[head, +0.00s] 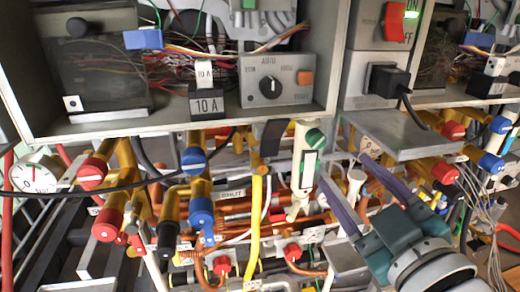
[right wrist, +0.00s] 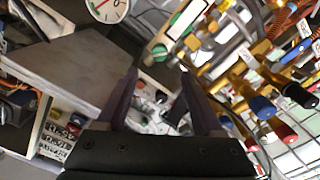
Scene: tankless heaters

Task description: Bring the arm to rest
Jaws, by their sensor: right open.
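My right gripper (head: 343,167) shows in the head view at the lower right, reaching up and left from the bottom edge. Its two long purple-grey fingers are spread apart with nothing between them. They are in front of the pipework, just right of a white cylinder with a green cap (head: 307,150). The right wrist view also shows the open fingers (right wrist: 158,75), with blurred fittings beyond them. I cannot tell whether a finger touches anything. My left gripper is in neither view.
A heater control box (head: 262,108) has a black knob (head: 270,87). A grey shelf plate (head: 400,138) lies close above the fingers; a grey plate (right wrist: 70,70) also fills the right wrist view's left. Red and blue valves (head: 200,210), a gauge (head: 34,176) and loose wires crowd the area below.

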